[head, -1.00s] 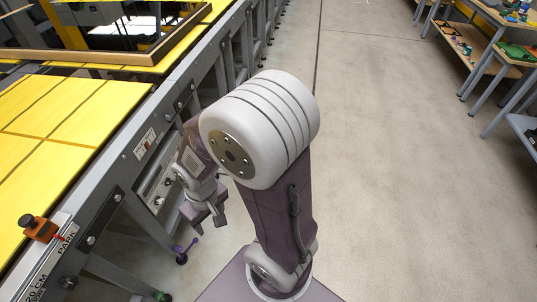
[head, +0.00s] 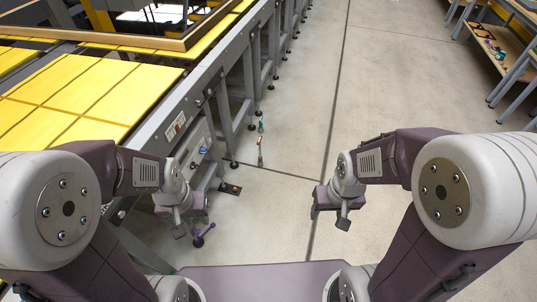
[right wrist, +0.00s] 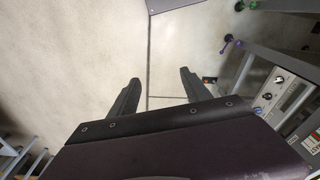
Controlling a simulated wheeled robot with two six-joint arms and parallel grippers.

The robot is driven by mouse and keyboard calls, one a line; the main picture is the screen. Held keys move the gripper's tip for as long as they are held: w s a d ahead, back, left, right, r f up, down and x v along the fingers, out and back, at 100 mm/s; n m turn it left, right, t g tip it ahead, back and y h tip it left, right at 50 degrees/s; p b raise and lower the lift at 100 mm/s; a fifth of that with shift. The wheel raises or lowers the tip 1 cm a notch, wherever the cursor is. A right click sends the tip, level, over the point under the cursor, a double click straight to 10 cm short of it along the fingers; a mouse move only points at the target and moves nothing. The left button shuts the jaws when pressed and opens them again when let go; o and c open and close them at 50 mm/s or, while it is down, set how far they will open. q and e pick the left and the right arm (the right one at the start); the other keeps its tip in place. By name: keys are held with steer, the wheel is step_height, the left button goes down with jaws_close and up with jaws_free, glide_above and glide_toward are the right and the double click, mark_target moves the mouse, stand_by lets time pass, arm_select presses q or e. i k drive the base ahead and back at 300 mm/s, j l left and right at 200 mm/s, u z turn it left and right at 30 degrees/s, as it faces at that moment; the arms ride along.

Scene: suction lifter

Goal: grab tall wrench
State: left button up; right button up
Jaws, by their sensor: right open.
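I cannot make out a tall wrench for certain. Two small slim things are on the floor by the table legs in the head view: a brownish one (head: 260,152) and, beyond it, a teal one (head: 261,122). They are too small to identify. My left gripper (head: 190,228) hangs beside the table frame, nearer to me than both; its jaw opening does not show clearly. My right gripper (head: 330,222) is over bare floor to their right. In the right wrist view the right gripper (right wrist: 160,77) is open, with nothing between its fingers.
A long grey-framed table (head: 188,108) with yellow panels runs along the left. A control panel with knobs (head: 197,157), a dark floor pad (head: 230,188) and a purple knob-like part (head: 203,236) are near my left gripper. A shelf bench (head: 497,47) is far right. The middle floor is clear.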

mark_target(260, 163)
steer(key=i+l+u, duration=0.35)
steer(key=i, duration=0.45)
steer(key=i+l+u, duration=0.35)
steer(key=i+l, duration=0.3)
steer(key=i+l+u, duration=0.35)
steer(key=i+l, duration=0.45)
